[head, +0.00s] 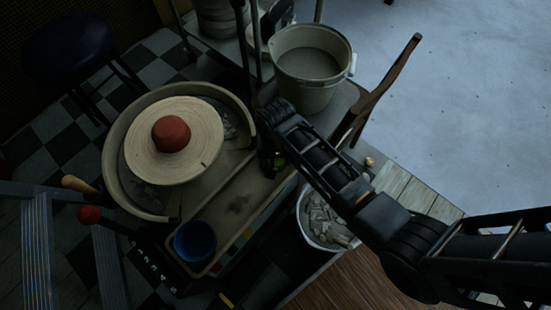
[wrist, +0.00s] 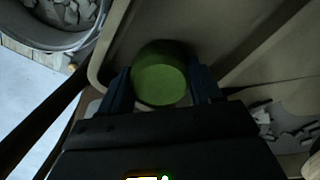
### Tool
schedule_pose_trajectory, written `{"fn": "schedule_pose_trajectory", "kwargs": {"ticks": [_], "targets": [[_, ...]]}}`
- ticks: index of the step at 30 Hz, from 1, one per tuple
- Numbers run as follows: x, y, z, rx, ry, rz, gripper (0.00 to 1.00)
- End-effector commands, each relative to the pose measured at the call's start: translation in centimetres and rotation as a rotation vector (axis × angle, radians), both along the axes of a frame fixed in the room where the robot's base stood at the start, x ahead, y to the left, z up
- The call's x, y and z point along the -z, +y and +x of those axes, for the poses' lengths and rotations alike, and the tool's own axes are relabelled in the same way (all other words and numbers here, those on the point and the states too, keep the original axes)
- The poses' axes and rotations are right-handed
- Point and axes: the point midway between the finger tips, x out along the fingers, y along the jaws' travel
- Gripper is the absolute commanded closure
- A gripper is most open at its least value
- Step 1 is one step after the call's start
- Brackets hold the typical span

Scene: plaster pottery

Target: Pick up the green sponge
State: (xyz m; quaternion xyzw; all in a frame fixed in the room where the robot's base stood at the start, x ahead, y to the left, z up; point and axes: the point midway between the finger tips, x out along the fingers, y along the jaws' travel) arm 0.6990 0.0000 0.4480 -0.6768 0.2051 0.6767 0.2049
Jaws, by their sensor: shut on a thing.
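The green sponge (wrist: 160,80) shows in the middle of the wrist view, a rounded green piece between the two dark fingers. My gripper (wrist: 162,88) is shut on it, one finger at each side. Beige tray surface lies behind the sponge. I cannot tell whether the sponge touches the tray or is held above it. In the head view my gripper (head: 272,160) is over the right side of the pottery wheel's tray, and the sponge is mostly hidden there in shadow and behind the arm.
The pottery wheel (head: 196,142) carries a lump of red clay (head: 171,134). A blue cup (head: 195,241) stands at the tray's front. A grey bucket (head: 310,92) is behind my arm, and a white bucket of scraps (head: 318,238) stands below it. A wooden chair (head: 385,85) is at right.

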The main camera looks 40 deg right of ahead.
Motion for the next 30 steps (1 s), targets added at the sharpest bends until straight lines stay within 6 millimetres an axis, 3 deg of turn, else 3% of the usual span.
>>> {"fn": "schedule_pose_trajectory", "kwargs": {"ticks": [8, 16, 30], "targets": [[-0.6, 0.0, 0.0, 0.0, 0.0, 0.0, 0.65], [-4.4, 0.0, 0.1, 0.001, -0.002, 0.0, 0.65], [-9.2, -4.9, 7.2, 0.005, -0.002, 0.002, 0.65]]}}
